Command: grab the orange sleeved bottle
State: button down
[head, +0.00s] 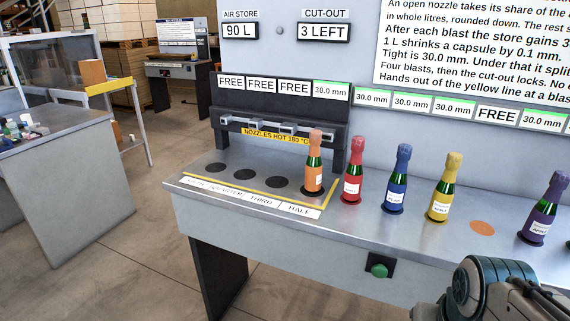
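The orange sleeved bottle (314,170) has an orange foil top, green glass neck and a white label. It stands upright at the right end of the nozzle station, on the spot by the "HALF" label, inside the yellow line (328,192). Part of my arm shows at the lower right corner, well right of and nearer than this bottle, and apart from it. The fingertips cannot be made out, so whether my gripper is open or shut is hidden.
Red (352,185), blue (397,180), yellow (443,190) and purple (543,210) bottles stand rightward along the bench. An empty orange disc (482,228) lies between yellow and purple. Hot nozzles (288,128) overhang the station; its three left spots are empty. A green button (379,270) is on the front.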

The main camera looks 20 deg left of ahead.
aim_at(314, 166)
jog(key=u, duration=0.95)
jog(key=i, duration=1.55)
jog(key=z, duration=0.1)
